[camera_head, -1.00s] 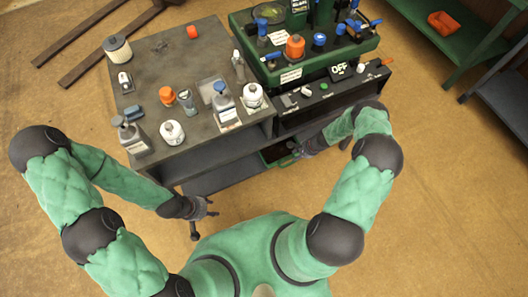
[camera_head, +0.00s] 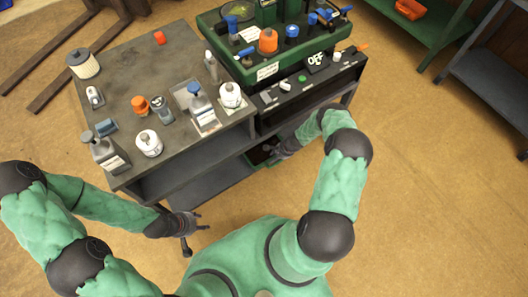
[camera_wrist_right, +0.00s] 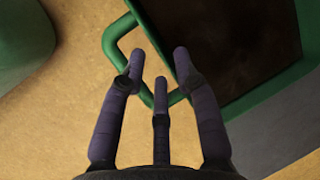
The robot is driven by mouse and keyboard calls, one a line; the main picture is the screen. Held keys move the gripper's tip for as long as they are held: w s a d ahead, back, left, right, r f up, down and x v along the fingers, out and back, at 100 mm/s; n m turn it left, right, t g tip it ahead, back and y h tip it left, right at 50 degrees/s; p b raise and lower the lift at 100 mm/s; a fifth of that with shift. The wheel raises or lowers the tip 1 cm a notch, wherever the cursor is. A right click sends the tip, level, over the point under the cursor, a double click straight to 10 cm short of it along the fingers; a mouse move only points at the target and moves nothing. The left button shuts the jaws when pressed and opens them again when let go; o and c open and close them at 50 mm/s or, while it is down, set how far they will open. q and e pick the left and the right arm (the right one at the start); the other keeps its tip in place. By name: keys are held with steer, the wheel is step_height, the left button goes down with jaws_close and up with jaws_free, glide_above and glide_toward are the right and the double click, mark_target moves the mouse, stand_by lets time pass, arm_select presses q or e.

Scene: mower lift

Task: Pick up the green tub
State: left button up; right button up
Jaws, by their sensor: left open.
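The green tub (camera_head: 259,154) is mostly hidden in the head view, low under the right part of the bench and beside my right gripper (camera_head: 283,151). In the right wrist view the tub (camera_wrist_right: 268,90) shows a green rim, a dark inside and a green loop handle (camera_wrist_right: 112,42) on its near side. My right gripper (camera_wrist_right: 158,64) is open, its fingers spread over the handle, with part of the handle passing behind them. I cannot tell whether they touch. My left gripper (camera_head: 190,224) is open and empty in front of the bench's left part.
The grey bench (camera_head: 135,75) carries bottles, a filter (camera_head: 83,63) and small parts. A green machine (camera_head: 275,60) with an OFF display stands at its right. A green shelf (camera_head: 440,25) with an orange bin (camera_head: 409,9) is at back right. The floor at right is clear.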

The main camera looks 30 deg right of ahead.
steer(key=b+x, duration=0.1)
steer(key=x, duration=0.1)
steer(key=shift+w+a+f, duration=0.15)
steer(key=shift+f, duration=0.2)
jaws_close()
steer(key=shift+r, duration=0.1)
